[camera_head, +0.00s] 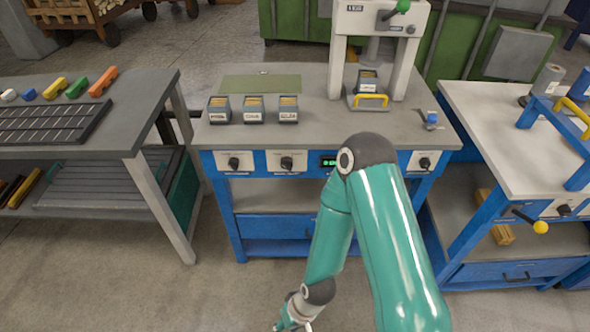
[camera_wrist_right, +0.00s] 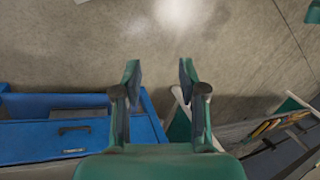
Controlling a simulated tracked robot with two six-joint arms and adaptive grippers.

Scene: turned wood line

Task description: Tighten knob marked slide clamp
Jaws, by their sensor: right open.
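Black knobs sit on white plates along the blue front of the middle bench. There is a left knob (camera_head: 234,163), a second knob (camera_head: 287,163) and a right knob (camera_head: 424,163). Their labels are too small to read, so I cannot tell which is marked slide clamp. My right gripper (camera_wrist_right: 158,78) is open and empty, with bare floor between its fingers. In the head view my right arm crosses in front of the bench and hangs down, with the wrist at the bottom edge, well below the knobs. My left gripper is not in view.
A blue drawer (camera_head: 275,227) is under the middle bench. A press (camera_head: 400,50) and several labelled bins (camera_head: 253,110) stand on top. A right bench (camera_head: 510,130) has a yellow-tipped lever (camera_head: 540,227) sticking out in front. Floor (camera_head: 120,285) is clear at the lower left.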

